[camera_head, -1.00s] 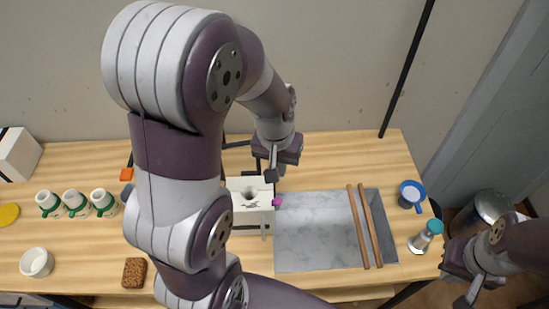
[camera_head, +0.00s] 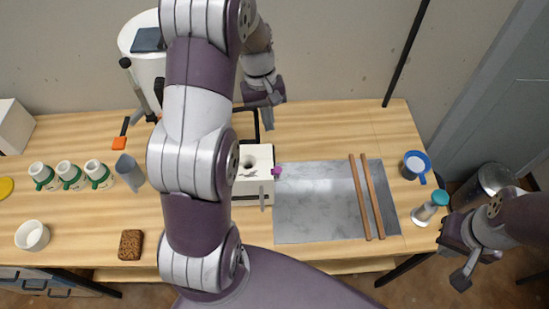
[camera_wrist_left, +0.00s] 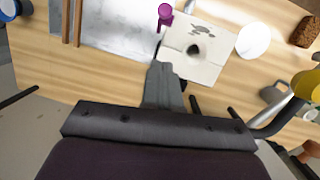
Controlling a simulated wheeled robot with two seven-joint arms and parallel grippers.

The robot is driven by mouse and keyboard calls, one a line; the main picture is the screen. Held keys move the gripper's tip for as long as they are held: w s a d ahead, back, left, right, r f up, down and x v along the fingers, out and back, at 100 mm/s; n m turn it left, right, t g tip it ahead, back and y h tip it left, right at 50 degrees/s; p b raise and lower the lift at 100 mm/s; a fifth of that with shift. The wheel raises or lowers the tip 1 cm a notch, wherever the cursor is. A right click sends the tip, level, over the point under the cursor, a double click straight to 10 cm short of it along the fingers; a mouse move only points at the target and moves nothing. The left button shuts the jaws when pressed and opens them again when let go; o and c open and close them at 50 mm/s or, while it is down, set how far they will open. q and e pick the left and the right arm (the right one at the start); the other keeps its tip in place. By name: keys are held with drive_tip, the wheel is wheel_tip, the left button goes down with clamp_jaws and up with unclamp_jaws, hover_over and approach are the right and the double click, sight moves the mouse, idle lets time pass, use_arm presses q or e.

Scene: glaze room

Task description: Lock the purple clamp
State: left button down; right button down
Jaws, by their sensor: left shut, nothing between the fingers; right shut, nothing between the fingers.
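The purple clamp (camera_head: 277,171) sits at the right edge of a white block (camera_head: 258,158) with a round hole in its top. In the left wrist view the clamp (camera_wrist_left: 165,12) stands beside the block (camera_wrist_left: 212,55), beyond my fingertips and close to the top edge. Whether it is locked I cannot tell. My left gripper (camera_head: 268,122) is shut and empty, behind the block and apart from the clamp. It also shows in the left wrist view (camera_wrist_left: 161,72). My right gripper (camera_head: 462,278) is shut and empty, at the lower right, off the table.
A grey slab (camera_head: 315,205) with two wooden sticks (camera_head: 366,200) lies right of the block. A blue-rimmed cup (camera_head: 415,165) and teal-capped jar (camera_head: 430,208) stand further right. Several green-and-white mugs (camera_head: 72,176), a white bowl (camera_head: 32,236) and brown sponge (camera_head: 131,244) are left. My left arm hides part of the table.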

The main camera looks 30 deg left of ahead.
sight(276, 173)
use_arm(q)
drive_tip(key=p+x, duration=0.1)
drive_tip(key=x, duration=0.4)
drive_tip(key=shift+s+d+p, duration=0.25)
drive_tip(key=shift+p, duration=0.1)
drive_tip(key=s+d+f, duration=0.1)
drive_tip(key=s+d+f+p, duration=0.1)
drive_tip(key=f, duration=0.1)
drive_tip(key=shift+s+d, duration=0.1)
drive_tip(key=shift+s, duration=0.1)
drive_tip(key=shift+f, duration=0.1)
